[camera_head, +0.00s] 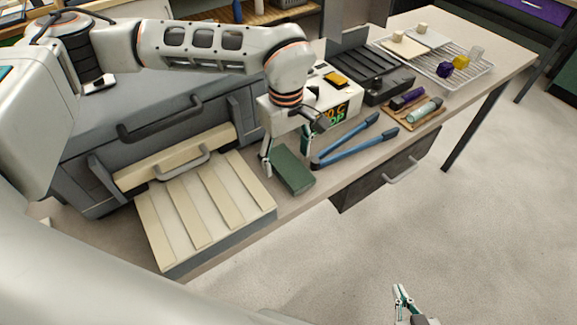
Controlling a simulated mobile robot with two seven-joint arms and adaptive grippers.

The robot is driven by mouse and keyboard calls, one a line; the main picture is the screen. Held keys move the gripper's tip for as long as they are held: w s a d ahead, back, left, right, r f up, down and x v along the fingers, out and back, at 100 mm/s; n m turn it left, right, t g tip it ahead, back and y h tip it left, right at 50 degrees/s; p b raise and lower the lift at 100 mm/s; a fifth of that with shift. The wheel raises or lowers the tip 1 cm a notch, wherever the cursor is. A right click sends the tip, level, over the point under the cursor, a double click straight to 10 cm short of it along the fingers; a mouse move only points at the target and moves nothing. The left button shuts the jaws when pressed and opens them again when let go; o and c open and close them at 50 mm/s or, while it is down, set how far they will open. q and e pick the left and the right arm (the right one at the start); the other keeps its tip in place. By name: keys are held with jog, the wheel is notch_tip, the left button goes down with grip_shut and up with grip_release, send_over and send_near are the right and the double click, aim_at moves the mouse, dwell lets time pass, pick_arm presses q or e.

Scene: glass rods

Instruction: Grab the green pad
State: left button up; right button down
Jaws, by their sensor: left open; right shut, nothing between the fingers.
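The green pad (291,171) is a dark green block lying on the table near its front edge, just right of the slatted cream panel. My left gripper (286,166) is open and points down over the pad, one finger at its left side and the other near its far right side. I cannot tell whether the fingers touch it. My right gripper (401,290) is shut and empty, low in the picture over the floor, far from the table.
Blue-handled tongs (352,145) lie right of the pad. A white device with a display (335,95) stands behind. A wooden tray (425,116) holds cylinders. A wire rack (455,68) is further right. The slatted panel (205,208) is close on the left.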

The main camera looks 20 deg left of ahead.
pick_arm(q)
jog(key=shift+f, duration=0.8)
jog(key=c, duration=1.2)
jog(key=shift+r, duration=0.1)
